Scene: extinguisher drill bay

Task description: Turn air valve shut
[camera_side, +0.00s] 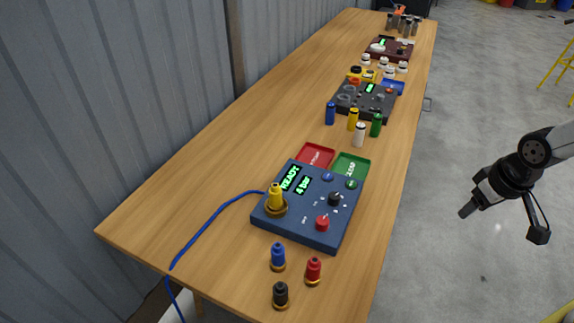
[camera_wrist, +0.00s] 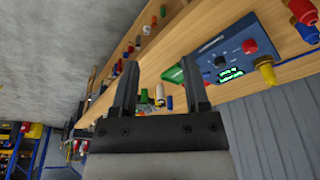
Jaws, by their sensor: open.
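A blue panel (camera_side: 288,228) stands near the front end of the table, with a lit display (camera_side: 297,180) reading READY and 4 bar. On its face are a red knob (camera_side: 322,222) and a black knob (camera_side: 335,199); I cannot tell from the small labels which is the air valve. A yellow fitting (camera_side: 275,197) stands upright on the panel beside a blue hose (camera_side: 205,222). The panel (camera_wrist: 212,44) and red knob (camera_wrist: 250,46) also show in the wrist view. My gripper (camera_side: 470,207) is open and empty, right of the table, apart from the panel; its fingers (camera_wrist: 160,80) are spread.
Blue (camera_side: 278,257), red (camera_side: 313,270) and black (camera_side: 280,294) fittings stand in front of the panel. Red (camera_side: 316,155) and green (camera_side: 351,165) trays lie behind it. Several small bottles and a dark panel (camera_side: 350,104) stand farther back. Space between gripper and table is clear.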

